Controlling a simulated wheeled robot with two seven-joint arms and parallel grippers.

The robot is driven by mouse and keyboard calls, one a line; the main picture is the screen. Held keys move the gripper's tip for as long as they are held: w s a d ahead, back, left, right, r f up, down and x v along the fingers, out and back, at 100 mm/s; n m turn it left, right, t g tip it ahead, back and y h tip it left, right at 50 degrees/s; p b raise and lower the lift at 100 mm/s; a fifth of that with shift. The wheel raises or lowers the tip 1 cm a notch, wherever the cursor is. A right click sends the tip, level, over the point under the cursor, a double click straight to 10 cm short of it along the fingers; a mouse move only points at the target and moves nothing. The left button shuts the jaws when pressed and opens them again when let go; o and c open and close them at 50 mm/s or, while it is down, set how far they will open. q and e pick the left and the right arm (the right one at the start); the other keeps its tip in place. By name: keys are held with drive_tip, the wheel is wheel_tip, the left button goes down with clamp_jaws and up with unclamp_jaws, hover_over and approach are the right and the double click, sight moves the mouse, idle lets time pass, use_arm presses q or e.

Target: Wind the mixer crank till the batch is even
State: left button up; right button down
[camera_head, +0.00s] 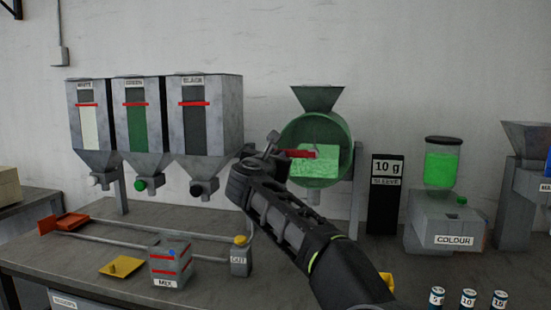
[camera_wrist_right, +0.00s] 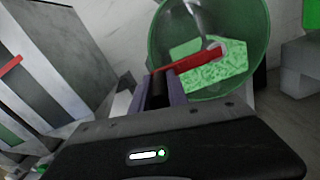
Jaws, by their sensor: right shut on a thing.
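The mixer (camera_head: 318,98) has a grey hopper on top of a round green see-through drum. The batch (camera_head: 318,168) inside is light green; in the right wrist view the batch (camera_wrist_right: 205,68) shows darker green flecks. The red crank (camera_head: 300,154) runs across the drum's front, from the hub to the left; the crank also shows in the right wrist view (camera_wrist_right: 195,61). My right gripper (camera_head: 268,152) is at the crank's left end, shut on its dark handle (camera_wrist_right: 158,92). The fingers hide part of the handle. My left gripper is out of view.
Three labelled hoppers (camera_head: 154,115) stand to the left. A black 10 g sleeve stand (camera_head: 385,195) and the COLOUR unit (camera_head: 445,220) are to the right, with small cans at the front right.

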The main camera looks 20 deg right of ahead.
drive_tip(key=shift+r, duration=0.15)
drive_tip(key=c, duration=1.3)
unclamp_jaws()
drive_tip(key=shift+s+a+f, duration=0.2)
drive_tip(key=shift+s+a, duration=0.1)
drive_tip(key=b+v, duration=0.2)
drive_tip(key=v, duration=0.5)
drive_tip(key=shift+r, duration=0.1)
